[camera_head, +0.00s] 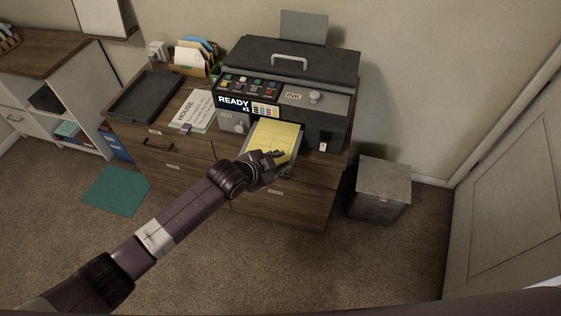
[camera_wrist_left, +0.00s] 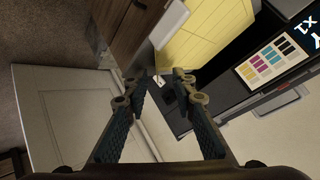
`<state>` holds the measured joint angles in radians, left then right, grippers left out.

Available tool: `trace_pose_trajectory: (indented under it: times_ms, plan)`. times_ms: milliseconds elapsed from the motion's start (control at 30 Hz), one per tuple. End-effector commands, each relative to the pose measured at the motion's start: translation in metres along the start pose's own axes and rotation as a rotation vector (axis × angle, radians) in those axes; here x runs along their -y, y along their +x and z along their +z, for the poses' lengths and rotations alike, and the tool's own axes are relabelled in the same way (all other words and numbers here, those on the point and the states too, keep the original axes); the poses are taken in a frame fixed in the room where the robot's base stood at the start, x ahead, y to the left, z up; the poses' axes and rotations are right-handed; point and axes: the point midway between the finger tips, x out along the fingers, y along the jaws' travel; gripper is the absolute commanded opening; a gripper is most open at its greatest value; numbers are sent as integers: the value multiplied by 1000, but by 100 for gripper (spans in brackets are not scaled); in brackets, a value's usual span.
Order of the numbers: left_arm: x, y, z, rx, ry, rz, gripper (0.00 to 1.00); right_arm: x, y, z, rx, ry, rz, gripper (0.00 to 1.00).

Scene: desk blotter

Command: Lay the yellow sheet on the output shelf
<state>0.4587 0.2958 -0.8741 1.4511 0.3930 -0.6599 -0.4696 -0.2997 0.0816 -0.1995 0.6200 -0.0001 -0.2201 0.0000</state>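The yellow sheet (camera_head: 274,138) lies at the front of the black printer, on a pale shelf (camera_head: 297,157) that juts out below the display; I cannot tell whether this is the output shelf. My left gripper (camera_head: 276,157) is at the sheet's front edge and hides part of it. In the left wrist view the gripper (camera_wrist_left: 164,76) has its fingers apart with nothing visible between them. The yellow sheet (camera_wrist_left: 205,38) is beyond the fingertips there, and I cannot tell whether they touch it. My right gripper is not in view.
The printer (camera_head: 300,72) reads "READY x1" and stands on a wooden cabinet (camera_head: 290,208). A black tray (camera_head: 147,94) and a "HOUSE" paper (camera_head: 192,110) lie left of it. A grey bin (camera_head: 380,188) stands right. Carpet in front is clear except a teal sheet (camera_head: 116,190).

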Motion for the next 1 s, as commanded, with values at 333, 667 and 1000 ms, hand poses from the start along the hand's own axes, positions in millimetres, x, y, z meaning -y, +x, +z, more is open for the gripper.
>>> trace_pose_trajectory:
  times_ms: [333,667,1000]
  plan:
    - [0,-8,0,0,0,0,25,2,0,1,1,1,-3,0]
    - [0,-63,0,-1,3,-1,25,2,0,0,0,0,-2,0]
    - [0,-112,1,0,0,0,25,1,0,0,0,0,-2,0]
